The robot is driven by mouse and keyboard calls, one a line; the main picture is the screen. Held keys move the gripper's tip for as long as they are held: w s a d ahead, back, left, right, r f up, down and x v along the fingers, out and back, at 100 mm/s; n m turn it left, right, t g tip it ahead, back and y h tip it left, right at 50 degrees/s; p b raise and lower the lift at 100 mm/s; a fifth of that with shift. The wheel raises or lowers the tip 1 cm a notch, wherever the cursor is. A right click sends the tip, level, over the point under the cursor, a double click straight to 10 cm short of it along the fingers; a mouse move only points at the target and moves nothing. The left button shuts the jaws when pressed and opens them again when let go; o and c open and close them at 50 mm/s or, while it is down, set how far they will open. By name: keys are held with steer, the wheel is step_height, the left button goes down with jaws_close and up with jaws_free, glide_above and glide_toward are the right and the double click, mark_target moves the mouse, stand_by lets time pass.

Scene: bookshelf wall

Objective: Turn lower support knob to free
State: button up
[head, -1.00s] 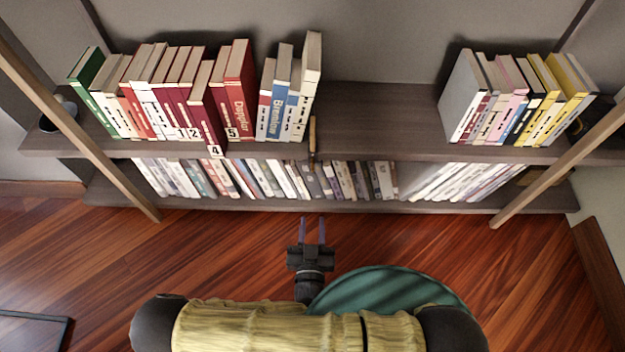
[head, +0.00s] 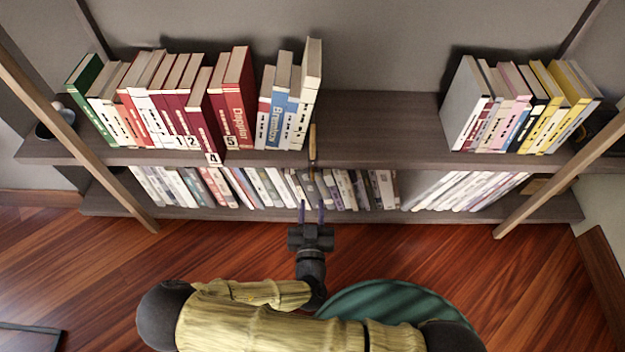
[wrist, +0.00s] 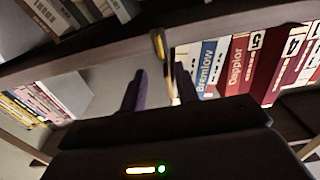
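The support knob appears to be the slim upright piece with a golden-brown handle (head: 312,150) on the front edge of the upper shelf board, just right of the left group of books. In the wrist view the knob (wrist: 160,48) shows on the board's edge, ahead of my fingers. My gripper (head: 312,206) is open and empty, its two fingers pointing at the shelf in front of the lower row of books. In the wrist view my gripper's fingers (wrist: 160,82) stand apart, with the knob beyond the gap and not touched. The knob's exact turn is too small to tell.
Books with red and white spines (head: 190,115) fill the upper left, and yellow and pink ones (head: 530,110) the upper right. The upper board (head: 375,130) is bare between them. Slanted wooden posts (head: 95,130) flank the shelves. A green round object (head: 400,305) is on the floor side.

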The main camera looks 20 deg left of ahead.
mark_target(312, 176)
steer(key=b+x, duration=0.2)
steer(key=x, duration=0.7)
steer(key=shift+w, duration=0.35)
jaws_close()
